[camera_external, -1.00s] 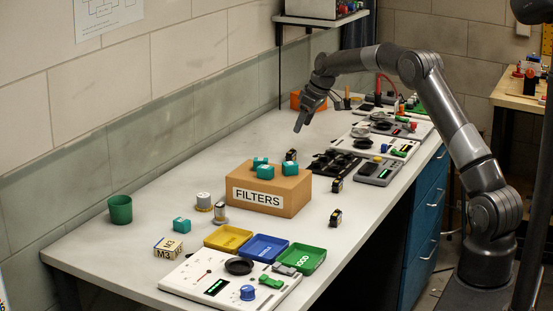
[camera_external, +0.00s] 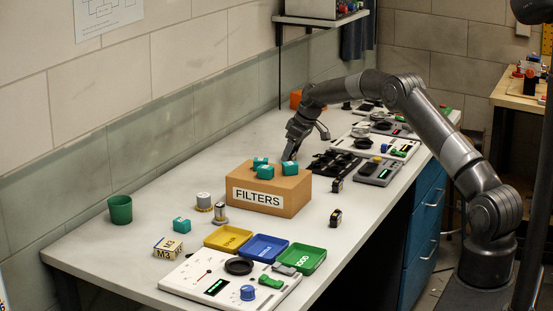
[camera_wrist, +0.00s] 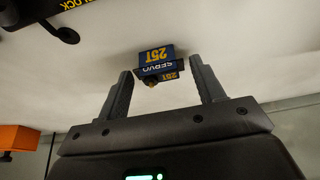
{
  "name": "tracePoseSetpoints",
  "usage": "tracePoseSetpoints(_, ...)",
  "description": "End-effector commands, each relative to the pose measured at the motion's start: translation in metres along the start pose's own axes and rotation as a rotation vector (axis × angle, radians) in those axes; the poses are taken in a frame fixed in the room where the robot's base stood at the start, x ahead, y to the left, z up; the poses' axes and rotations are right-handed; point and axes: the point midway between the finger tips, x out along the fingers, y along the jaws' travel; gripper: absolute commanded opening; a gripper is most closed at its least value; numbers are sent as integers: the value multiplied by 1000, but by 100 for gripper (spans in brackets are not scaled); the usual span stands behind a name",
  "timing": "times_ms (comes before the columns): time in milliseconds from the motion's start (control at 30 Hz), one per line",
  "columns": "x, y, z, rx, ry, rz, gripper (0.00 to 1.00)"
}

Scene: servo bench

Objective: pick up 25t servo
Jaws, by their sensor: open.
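A dark blue servo (camera_wrist: 153,55) with yellow 25T lettering lies on the pale bench in the wrist view, upside down in the picture. My gripper (camera_wrist: 160,74) is open, with one finger to each side of the servo's near end. I see a gap at each finger, and nothing is held. In the external view my gripper (camera_external: 289,157) points down close behind the FILTERS box. The servo there is hidden by the gripper and box. Two other small dark blocks with light labels stand on the bench, one right of the box (camera_external: 337,186) and one nearer the front edge (camera_external: 335,218).
The cardboard FILTERS box (camera_external: 290,203) carries several teal blocks (camera_external: 265,172) close to my gripper. A black rack (camera_external: 333,163) and a grey device (camera_external: 378,172) stand to its right. The bench left of the gripper is clear.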

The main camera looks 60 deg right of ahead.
Motion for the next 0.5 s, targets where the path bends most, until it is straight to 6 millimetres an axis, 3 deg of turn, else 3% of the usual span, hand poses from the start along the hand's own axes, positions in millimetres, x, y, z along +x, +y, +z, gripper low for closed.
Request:
tracePoseSetpoints(300, 5, 0, 0, 0, 1, 0, 61)
tracePoseSetpoints(500, 5, 0, 0, 0, 1, 0, 45)
